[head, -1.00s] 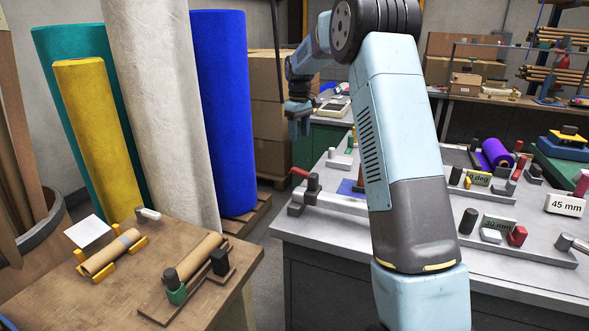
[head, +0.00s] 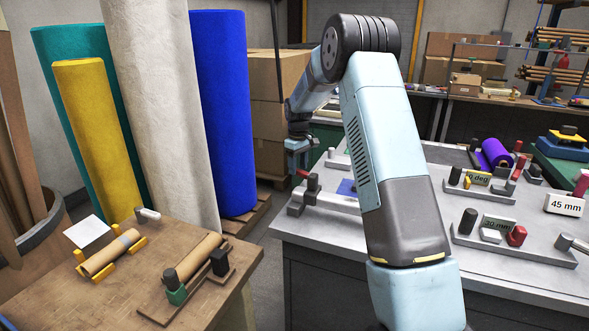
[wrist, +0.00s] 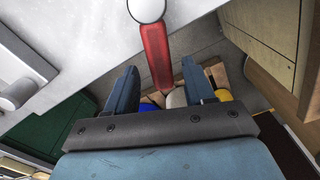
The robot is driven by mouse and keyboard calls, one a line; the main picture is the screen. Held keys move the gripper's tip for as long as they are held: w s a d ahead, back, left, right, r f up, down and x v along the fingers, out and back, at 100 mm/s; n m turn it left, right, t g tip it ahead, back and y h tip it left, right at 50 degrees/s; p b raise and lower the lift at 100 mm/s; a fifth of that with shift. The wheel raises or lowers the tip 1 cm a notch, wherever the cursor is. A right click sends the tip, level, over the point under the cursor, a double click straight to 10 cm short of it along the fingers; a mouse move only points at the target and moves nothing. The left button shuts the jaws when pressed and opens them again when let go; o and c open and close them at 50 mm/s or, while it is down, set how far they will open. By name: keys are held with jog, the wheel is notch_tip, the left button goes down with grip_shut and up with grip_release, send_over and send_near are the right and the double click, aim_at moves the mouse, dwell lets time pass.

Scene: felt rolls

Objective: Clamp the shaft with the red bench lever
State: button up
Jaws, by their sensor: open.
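The red bench lever (head: 302,173) sticks out at the left end of a grey clamp fixture (head: 338,203) on the grey bench. My gripper (head: 299,165) is open and empty, just above the lever in the head view. In the wrist view the red lever (wrist: 155,55) runs from a pale round cap (wrist: 147,8) down between the two blue fingers of my gripper (wrist: 159,68). I cannot tell whether a finger touches it. A grey bar (wrist: 20,70) shows at the left there. My arm hides part of the fixture, and I cannot make out the shaft clearly.
The grey bench (head: 310,235) also bears other fixtures and a 45 mm sign (head: 565,205). A wooden table (head: 205,290) with cardboard tubes stands at the left front. Tall felt rolls (head: 225,115) and stacked cartons (head: 270,120) stand behind. A floor gap separates table and bench.

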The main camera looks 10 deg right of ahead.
jog(key=shift+f, duration=0.55)
jog(key=shift+c, duration=0.5)
grip_shut()
